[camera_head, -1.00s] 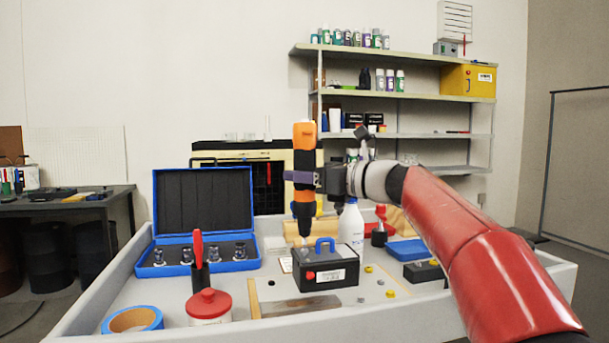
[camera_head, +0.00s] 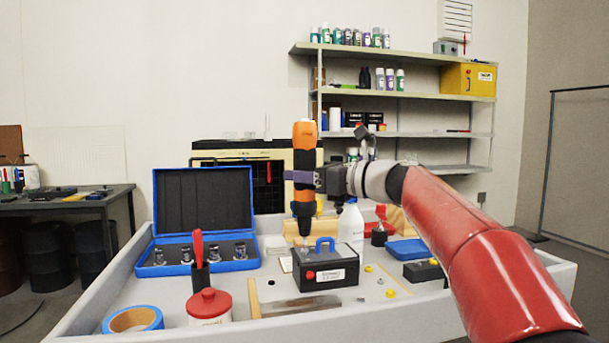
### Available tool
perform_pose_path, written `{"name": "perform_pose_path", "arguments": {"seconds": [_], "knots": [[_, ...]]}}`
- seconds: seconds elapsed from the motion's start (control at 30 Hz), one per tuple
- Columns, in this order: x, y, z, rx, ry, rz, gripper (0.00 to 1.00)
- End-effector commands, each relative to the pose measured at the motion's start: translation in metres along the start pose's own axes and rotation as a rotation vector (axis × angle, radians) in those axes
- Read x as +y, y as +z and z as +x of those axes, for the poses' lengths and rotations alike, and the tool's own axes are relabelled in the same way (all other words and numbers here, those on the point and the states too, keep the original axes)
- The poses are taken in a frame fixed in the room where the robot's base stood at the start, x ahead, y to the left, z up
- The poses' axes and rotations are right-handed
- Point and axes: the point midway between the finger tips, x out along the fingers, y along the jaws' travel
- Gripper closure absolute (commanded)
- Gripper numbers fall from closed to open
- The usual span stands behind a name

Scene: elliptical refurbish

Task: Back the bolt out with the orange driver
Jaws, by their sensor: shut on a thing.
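The orange and black driver (camera_head: 304,140) stands upright, tip down, above the back left part of a black box (camera_head: 340,276). My gripper (camera_head: 304,177) is shut on the driver around its middle, coming from the right. The driver's tip is close over the box's top near the blue handle (camera_head: 325,243). The bolt is too small to make out clearly; a small pale piece shows at the tip, and I cannot tell whether they touch.
A blue open socket case (camera_head: 203,267) lies left. A red-lidded tub (camera_head: 209,306), blue tape roll (camera_head: 133,319) and red-handled tool (camera_head: 198,248) stand front left. A white bottle (camera_head: 351,225) stands behind the box. Small yellow pieces (camera_head: 390,293) lie right.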

Motion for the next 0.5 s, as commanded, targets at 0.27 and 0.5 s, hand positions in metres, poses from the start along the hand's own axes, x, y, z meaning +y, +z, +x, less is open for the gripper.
{"name": "perform_pose_path", "arguments": {"seconds": [0.27, 0.5], "knots": [[-0.001, 0.004, 0.000, 0.002, 0.000, 0.001, 0.96], [0.000, 0.015, 0.000, 0.001, -0.001, 0.000, 0.96]]}}
